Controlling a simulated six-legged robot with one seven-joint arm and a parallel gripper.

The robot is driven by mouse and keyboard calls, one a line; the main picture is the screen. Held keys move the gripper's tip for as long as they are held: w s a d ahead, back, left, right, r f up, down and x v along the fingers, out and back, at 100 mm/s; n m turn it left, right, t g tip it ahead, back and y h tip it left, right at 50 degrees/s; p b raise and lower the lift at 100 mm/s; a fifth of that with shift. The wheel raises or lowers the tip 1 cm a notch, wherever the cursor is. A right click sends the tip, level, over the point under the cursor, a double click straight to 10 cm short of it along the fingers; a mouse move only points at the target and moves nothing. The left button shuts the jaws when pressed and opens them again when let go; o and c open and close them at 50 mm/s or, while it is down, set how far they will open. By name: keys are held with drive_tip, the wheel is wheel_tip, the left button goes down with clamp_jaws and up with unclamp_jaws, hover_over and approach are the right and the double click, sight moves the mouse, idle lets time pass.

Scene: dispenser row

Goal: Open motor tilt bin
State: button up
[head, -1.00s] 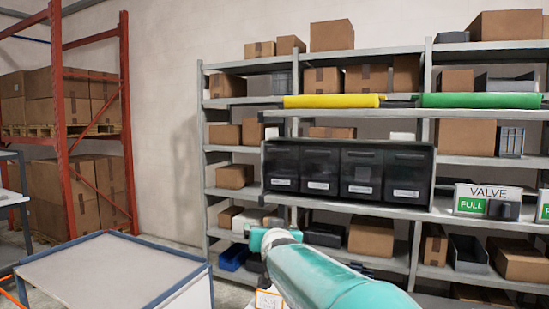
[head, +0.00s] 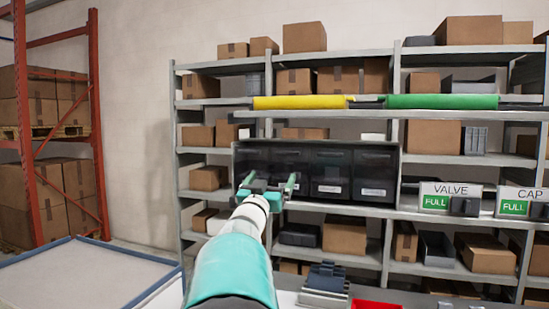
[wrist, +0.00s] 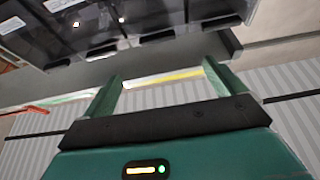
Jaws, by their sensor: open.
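A row of dark tilt bins (head: 331,174) with small white labels stands on a shelf in the head view. All the bin fronts that show look shut; the labels are too small to read, so I cannot tell which is the motor bin. My gripper (head: 270,184) is open and empty, in front of the left part of the row, and hides the lower fronts there. In the wrist view the two green fingers of my gripper (wrist: 160,78) stand apart with nothing between them. The dark bins (wrist: 130,25) show beyond them, apart from the fingers.
Valve (head: 450,198) and cap (head: 520,202) signs marked FULL stand right of the bins. Yellow (head: 300,102) and green (head: 440,101) rolls lie above. A table (head: 75,275) is at lower left; a grey holder (head: 326,280) and red tray (head: 375,304) are at lower right.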

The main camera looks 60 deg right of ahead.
sight(287, 155)
drive_tip(key=x, duration=1.4)
drive_tip(key=shift+s+d+f, duration=0.1)
drive_tip(key=shift+s+f, duration=0.1)
drive_tip(key=shift+f, duration=0.05)
drive_tip(key=c, duration=1.4)
